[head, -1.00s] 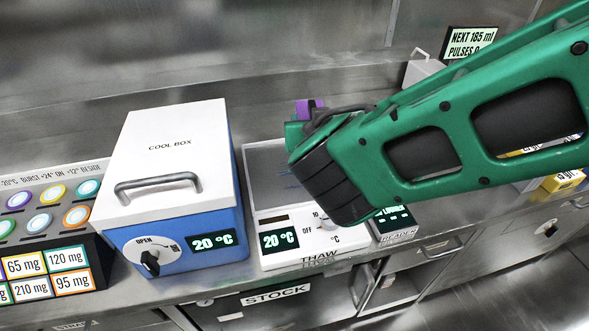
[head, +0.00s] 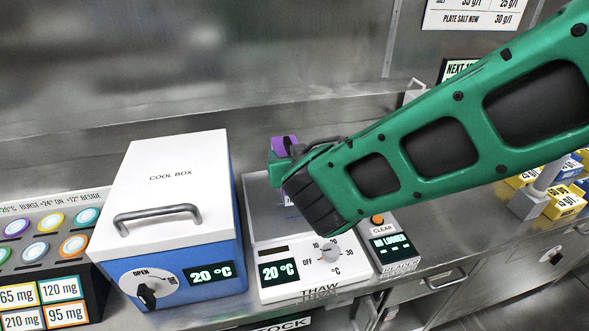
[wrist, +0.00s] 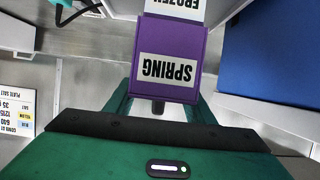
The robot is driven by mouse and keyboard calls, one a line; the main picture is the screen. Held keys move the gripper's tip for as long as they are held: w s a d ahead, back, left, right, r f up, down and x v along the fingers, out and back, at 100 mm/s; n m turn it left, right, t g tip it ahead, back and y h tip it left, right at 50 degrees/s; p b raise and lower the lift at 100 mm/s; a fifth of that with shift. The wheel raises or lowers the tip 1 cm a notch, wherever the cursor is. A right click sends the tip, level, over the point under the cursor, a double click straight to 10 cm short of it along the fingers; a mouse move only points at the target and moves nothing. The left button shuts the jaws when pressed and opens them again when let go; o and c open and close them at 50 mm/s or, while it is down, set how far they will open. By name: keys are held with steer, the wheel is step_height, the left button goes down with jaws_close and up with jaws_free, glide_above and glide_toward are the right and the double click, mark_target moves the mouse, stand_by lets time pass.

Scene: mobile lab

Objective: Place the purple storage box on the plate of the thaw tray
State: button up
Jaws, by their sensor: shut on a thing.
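The purple storage box (wrist: 190,92) is held between the fingers of my gripper (wrist: 160,104); its label reads SPRING, upside down in the wrist view. In the head view a small part of the purple box (head: 284,145) shows beyond my gripper (head: 290,160). The thaw tray (head: 293,290) is the white unit with a 20 °C display and a dial. Its grey plate (head: 262,215) lies behind the panel, partly hidden by my arm. The box appears above the plate; I cannot tell the height. A FROZEN label (wrist: 178,5) shows past the box.
The cool box (head: 175,190), white and blue with a handle, stands directly left of the thaw tray. A reader (head: 392,248) stands to its right. Yellow and blue boxes (head: 560,200) are at the far right. The back wall is close behind.

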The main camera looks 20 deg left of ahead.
steer(key=shift+w+f, duration=0.4)
steer(key=shift+w, duration=0.25)
steer(key=shift+f, duration=2)
steer(key=shift+f, duration=0.15)
steer(key=o, duration=1.3)
steer(key=shift+s+d+r, duration=0.15)
steer(key=shift+s+r, duration=0.05)
steer(key=shift+r, duration=0.05)
steer(key=v, duration=1.1)
steer(key=shift+s+d+r, duration=0.1)
steer(key=shift+s+d, duration=0.05)
steer(key=shift+s, duration=0.1)
